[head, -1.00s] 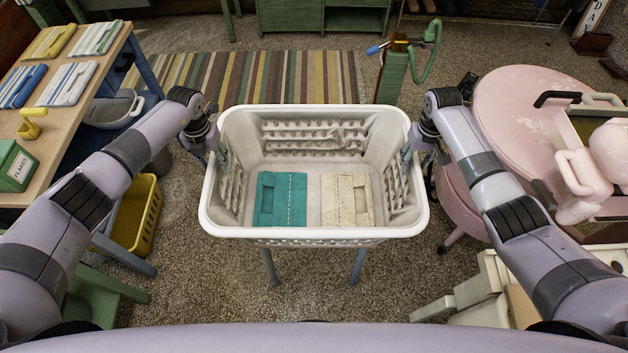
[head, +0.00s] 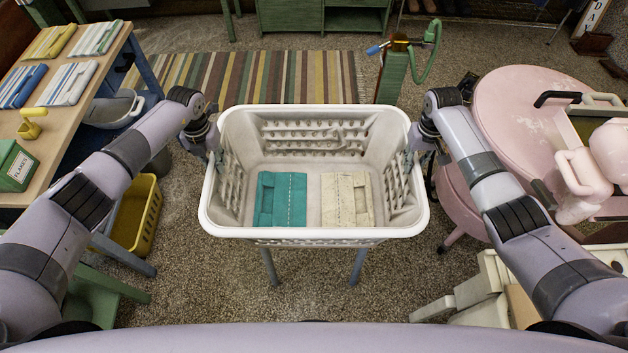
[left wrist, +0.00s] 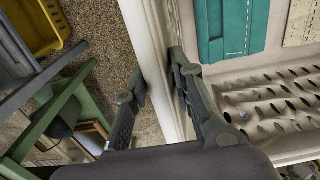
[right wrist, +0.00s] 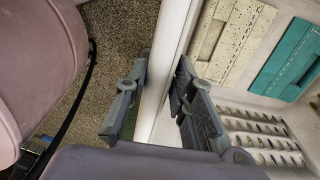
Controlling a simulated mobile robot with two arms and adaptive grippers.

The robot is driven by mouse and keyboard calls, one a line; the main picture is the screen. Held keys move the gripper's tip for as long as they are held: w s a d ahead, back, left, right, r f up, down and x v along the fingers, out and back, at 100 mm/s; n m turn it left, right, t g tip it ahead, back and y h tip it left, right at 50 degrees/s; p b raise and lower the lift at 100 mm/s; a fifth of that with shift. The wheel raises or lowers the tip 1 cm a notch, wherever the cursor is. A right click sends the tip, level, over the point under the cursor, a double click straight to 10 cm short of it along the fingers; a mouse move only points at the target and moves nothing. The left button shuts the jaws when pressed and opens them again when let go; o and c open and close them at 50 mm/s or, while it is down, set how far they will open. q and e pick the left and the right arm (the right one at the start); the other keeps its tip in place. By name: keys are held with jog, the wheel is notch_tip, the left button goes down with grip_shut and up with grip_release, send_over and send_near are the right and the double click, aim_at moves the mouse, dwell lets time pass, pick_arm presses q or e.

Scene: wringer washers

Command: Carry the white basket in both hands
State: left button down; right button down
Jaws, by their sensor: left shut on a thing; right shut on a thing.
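The white basket (head: 314,235) is in the middle of the head view, upright and level. A folded teal cloth (head: 281,199) and a folded cream cloth (head: 347,199) lie side by side on its floor. My left gripper (head: 214,158) is shut on the basket's left side wall. In the left wrist view one finger of this gripper (left wrist: 160,88) is outside the rim and one is inside. My right gripper (head: 413,155) is shut on the right side wall, and the right wrist view shows its fingers (right wrist: 160,85) on both sides of the rim. Legs show below the basket; whether it touches their support is hidden.
A wooden table (head: 95,85) with folded cloths stands at the left, with a yellow crate (head: 137,215) below it. A pink washer (head: 520,120) is close at the right. A green post with a hose (head: 391,75) and a striped rug (head: 250,78) are beyond.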

pick_arm(q)
jog(key=shift+w+r, duration=0.15)
jog(key=shift+r, duration=0.1)
pick_arm(e)
jog(key=shift+w+r, duration=0.15)
jog(key=shift+r, duration=0.1)
